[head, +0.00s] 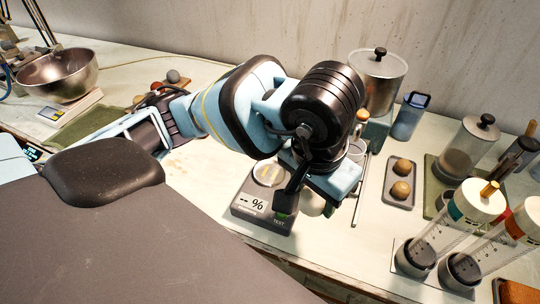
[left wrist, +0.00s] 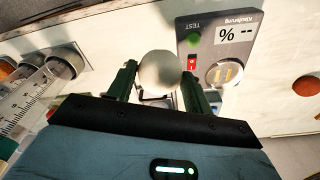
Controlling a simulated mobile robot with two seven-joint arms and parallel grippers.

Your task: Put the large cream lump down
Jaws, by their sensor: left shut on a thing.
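The large cream lump (left wrist: 158,70) is a pale round ball between the two dark green fingers of my left gripper (left wrist: 160,88) in the left wrist view. The fingers are shut on its sides. In the head view my left gripper (head: 308,206) points down over the bench, just right of a grey meter; there the wrist and fingers mostly hide the lump. I cannot tell how high the lump is above the bench. My right gripper is in neither view.
The meter (head: 246,212) reads "-- %" and has a round plate. A grey tray (head: 388,201) with two tan lumps lies to the right. Clear cylinders (head: 460,222) stand at the far right. A metal canister (head: 384,78) stands behind. Some bare bench (head: 335,240) lies in front.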

